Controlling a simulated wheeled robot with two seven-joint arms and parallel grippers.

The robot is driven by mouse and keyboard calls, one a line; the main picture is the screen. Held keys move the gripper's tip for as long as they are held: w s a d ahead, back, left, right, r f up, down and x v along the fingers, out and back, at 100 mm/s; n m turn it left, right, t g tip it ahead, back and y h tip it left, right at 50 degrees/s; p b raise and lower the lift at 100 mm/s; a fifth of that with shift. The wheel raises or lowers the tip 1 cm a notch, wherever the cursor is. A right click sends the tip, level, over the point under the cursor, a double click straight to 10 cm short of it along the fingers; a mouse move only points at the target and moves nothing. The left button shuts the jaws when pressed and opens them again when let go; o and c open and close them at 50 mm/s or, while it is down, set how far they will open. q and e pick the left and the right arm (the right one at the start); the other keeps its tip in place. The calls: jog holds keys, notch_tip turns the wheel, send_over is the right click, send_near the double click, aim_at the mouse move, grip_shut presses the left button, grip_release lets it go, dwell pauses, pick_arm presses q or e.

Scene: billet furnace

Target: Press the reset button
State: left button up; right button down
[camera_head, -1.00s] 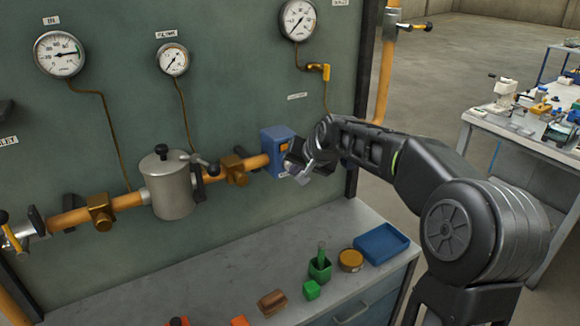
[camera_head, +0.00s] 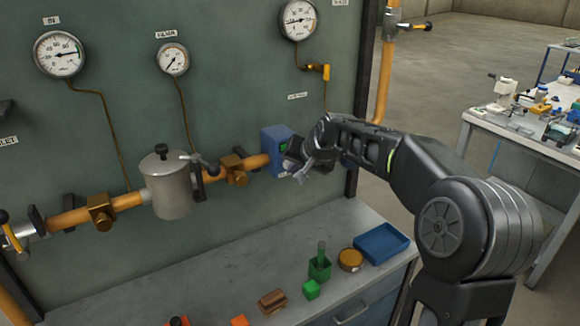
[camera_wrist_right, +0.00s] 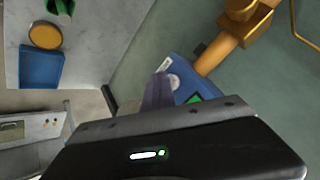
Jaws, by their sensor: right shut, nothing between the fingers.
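A blue box (camera_head: 271,147) sits on the wall panel at the right end of the orange pipe. A small green lit patch (camera_head: 284,145) shows on its front. The box also shows in the wrist view (camera_wrist_right: 183,72), with a white round label and a green patch (camera_wrist_right: 194,99) partly hidden by my gripper. My right gripper (camera_head: 299,172) is shut and empty, with its fingers (camera_wrist_right: 158,92) close in front of the box's lower front. I cannot tell whether they touch it. No reset button is clearly visible; the gripper covers part of the box front. My left gripper is out of view.
The orange pipe (camera_head: 128,202) carries a grey filter canister (camera_head: 170,190) and brass fittings along the panel. Gauges hang above. The bench below holds a blue tray (camera_head: 381,243), a round tin (camera_head: 350,260) and green blocks. A cluttered table (camera_head: 492,121) stands at the right.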

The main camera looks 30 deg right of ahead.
jog(key=shift+s, duration=0.9)
jog(key=shift+s+b, duration=0.65)
jog(key=shift+s, duration=1.85)
